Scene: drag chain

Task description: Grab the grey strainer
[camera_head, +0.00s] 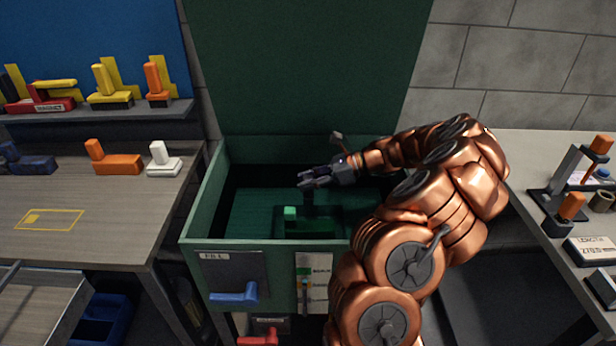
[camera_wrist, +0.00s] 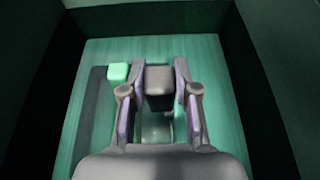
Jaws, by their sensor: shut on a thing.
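My gripper (camera_head: 310,180) reaches into the open green box, with its fingers above the box floor. In the wrist view, my gripper (camera_wrist: 158,100) is shut on a dark grey block-shaped piece (camera_wrist: 158,80), the only grey piece I see in the box that could be the grey strainer. A dark post-like shape (camera_head: 308,198) shows below the fingers in the head view. I cannot make out any strainer detail on the piece, and its lower part is hidden. A small bright green block (camera_head: 290,212) stands close to the left; it also shows in the wrist view (camera_wrist: 118,71).
The green box walls (camera_head: 204,208) surround my gripper closely, and its tall lid (camera_head: 305,70) stands open behind. A workbench (camera_head: 75,205) with orange and white pieces is on the left. Another bench (camera_head: 550,145) with fixtures is on the right.

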